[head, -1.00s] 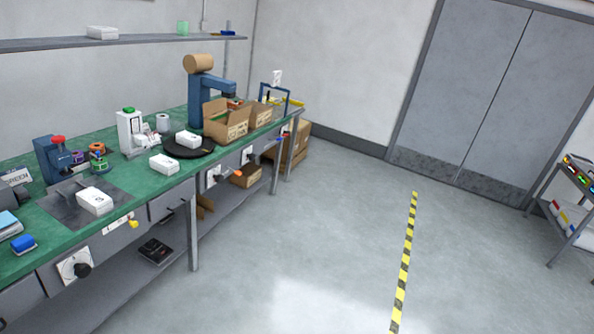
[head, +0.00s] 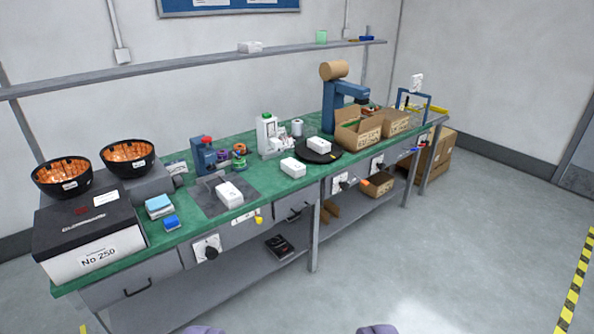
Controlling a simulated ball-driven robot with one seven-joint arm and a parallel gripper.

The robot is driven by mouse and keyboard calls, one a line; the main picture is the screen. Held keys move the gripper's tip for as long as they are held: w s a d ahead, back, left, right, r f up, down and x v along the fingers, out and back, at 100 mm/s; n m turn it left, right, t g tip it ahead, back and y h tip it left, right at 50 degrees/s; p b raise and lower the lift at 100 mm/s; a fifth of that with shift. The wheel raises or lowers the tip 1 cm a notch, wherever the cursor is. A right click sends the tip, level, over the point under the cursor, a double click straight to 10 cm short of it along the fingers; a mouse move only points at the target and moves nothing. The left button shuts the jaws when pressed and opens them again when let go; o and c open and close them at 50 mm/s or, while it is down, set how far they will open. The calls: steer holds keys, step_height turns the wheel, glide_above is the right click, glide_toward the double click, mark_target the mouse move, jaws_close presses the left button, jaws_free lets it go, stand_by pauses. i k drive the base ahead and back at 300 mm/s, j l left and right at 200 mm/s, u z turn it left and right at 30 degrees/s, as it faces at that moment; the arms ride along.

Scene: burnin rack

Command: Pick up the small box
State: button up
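Several small white boxes are in view, and I cannot tell which one the task means. One white box (head: 229,194) lies on a grey mat (head: 207,207) on the green bench. A second white box (head: 293,167) lies on the bench near the front edge. A third white box (head: 319,145) sits on a black round plate (head: 332,157). Another pale box (head: 250,47) is on the shelf. My gripper (head: 291,330) shows only as two fingertips wide apart at the bottom edge, with nothing between them, well short of the bench.
The green bench (head: 190,232) also holds a large black-and-white box (head: 90,240), two black bowls with orange contents, a blue press (head: 340,92) and open cardboard boxes (head: 360,130). A shelf (head: 150,72) runs above. The floor (head: 450,250) at the right is clear.

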mark_target(291, 166)
steer(key=z, duration=0.2)
steer(key=i, duration=2.55)
steer(key=i+z, duration=0.1)
steer(key=i, duration=0.75)
steer(key=i+j+z, duration=0.1)
steer(key=i, duration=0.75)
steer(key=j, duration=0.1)
